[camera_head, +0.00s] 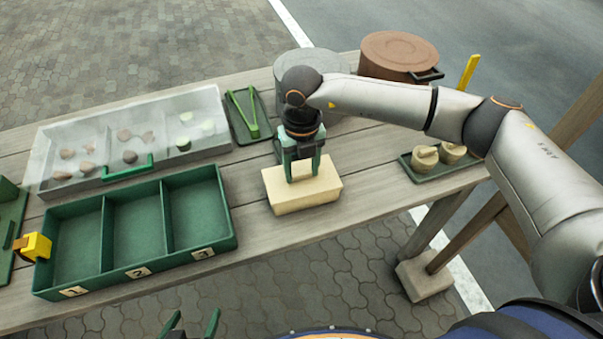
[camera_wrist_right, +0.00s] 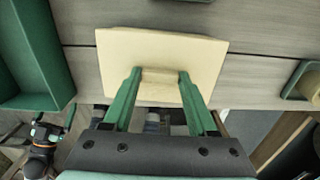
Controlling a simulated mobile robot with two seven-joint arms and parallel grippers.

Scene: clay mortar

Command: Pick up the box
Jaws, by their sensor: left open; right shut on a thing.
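A pale cream box (camera_head: 303,190) with a small raised grip on top sits at the middle of the table near its front edge. It fills the upper middle of the right wrist view (camera_wrist_right: 200,50). My right gripper (camera_head: 302,172) comes down from above and is shut on the box's raised grip, with one green finger on each side of it in the right wrist view (camera_wrist_right: 160,80). I cannot tell whether the box touches the table. My left gripper (camera_head: 190,325) is open and empty at the bottom edge of the head view, off the table's front edge.
A green three-compartment tray (camera_head: 140,272) numbered 1 to 3 stands left of the box. Behind it is a clear-lidded case (camera_head: 60,137) with several small pieces. Green tongs (camera_head: 243,115), a brown pot (camera_head: 397,50) and a small tray (camera_head: 425,176) with two clay pieces surround the box.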

